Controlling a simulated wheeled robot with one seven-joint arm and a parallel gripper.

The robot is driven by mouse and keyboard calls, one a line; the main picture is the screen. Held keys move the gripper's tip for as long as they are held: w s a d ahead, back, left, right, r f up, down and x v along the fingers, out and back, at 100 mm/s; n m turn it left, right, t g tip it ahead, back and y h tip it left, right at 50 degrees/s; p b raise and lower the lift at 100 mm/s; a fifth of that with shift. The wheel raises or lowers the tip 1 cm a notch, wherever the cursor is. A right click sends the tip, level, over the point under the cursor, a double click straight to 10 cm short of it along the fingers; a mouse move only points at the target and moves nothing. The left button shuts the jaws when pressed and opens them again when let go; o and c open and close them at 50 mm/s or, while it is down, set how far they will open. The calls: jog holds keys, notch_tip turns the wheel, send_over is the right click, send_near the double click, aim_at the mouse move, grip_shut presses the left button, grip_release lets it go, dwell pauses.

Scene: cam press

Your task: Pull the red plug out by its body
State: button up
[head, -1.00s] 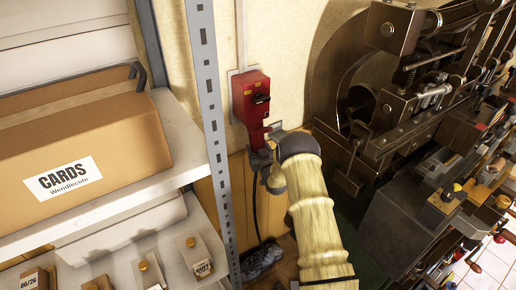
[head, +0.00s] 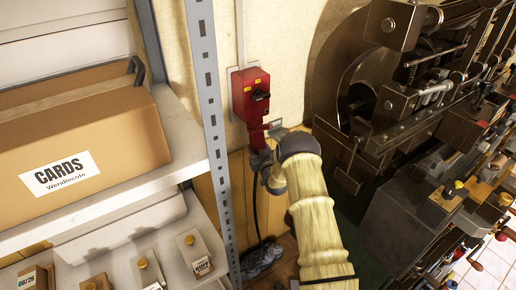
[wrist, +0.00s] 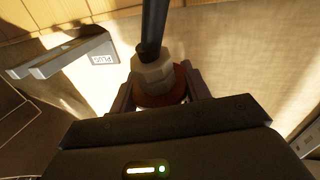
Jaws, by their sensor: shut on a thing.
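The red switched socket box (head: 250,95) is on the wall, left of centre in the head view. The red plug (head: 257,137) is directly below it, upright, with no clear gap between them. My gripper (head: 261,158) is at the plug's lower part. In the wrist view, my gripper (wrist: 162,98) is shut on the plug's red body (wrist: 178,88), a jaw on each side. The pale hexagonal cable nut (wrist: 152,72) and black cable (wrist: 154,28) show in front of the body. The plug's socket end is hidden.
A grey bracket labelled PLUG (wrist: 75,55) is beside the plug, close to my gripper. A perforated metal shelf post (head: 210,110) stands to the left, with a cardboard box (head: 100,135) on the shelf. The dark press (head: 375,110) stands to the right.

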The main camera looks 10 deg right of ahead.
jog(key=shift+s+d+f+b, duration=0.1)
jog(key=shift+s+f+b, duration=0.1)
jog(key=shift+f+b, duration=0.45)
jog(key=shift+f, duration=0.15)
